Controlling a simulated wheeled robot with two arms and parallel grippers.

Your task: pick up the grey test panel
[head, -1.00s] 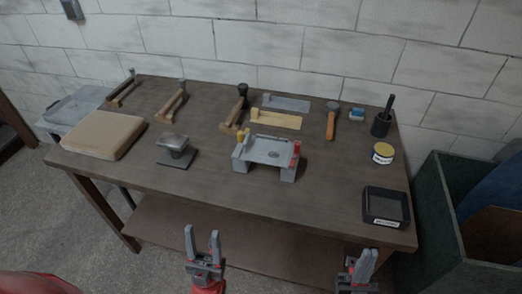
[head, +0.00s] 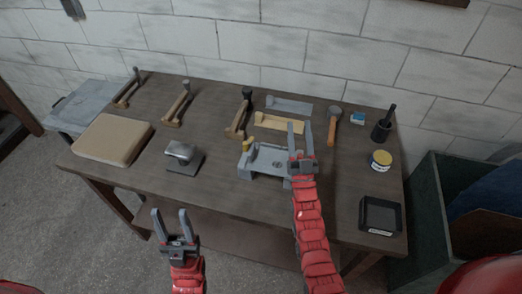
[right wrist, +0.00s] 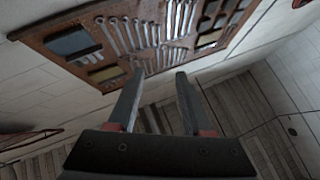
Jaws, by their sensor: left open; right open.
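A grey flat panel (head: 268,158) with a dark oval mark lies across a grey fixture (head: 245,168) at the middle of the bench. My left gripper (head: 171,224) is open and empty, in front of the bench's front edge. Another grey flat piece (head: 289,105) lies at the back.
A wood-coloured flat piece (head: 279,123), several hammers, a mallet (head: 332,125), a black cup (head: 382,130), a yellow-lidded tin (head: 380,160) and a black tray (head: 380,214) stand around. The right wrist view shows a wall tool board (right wrist: 150,35).

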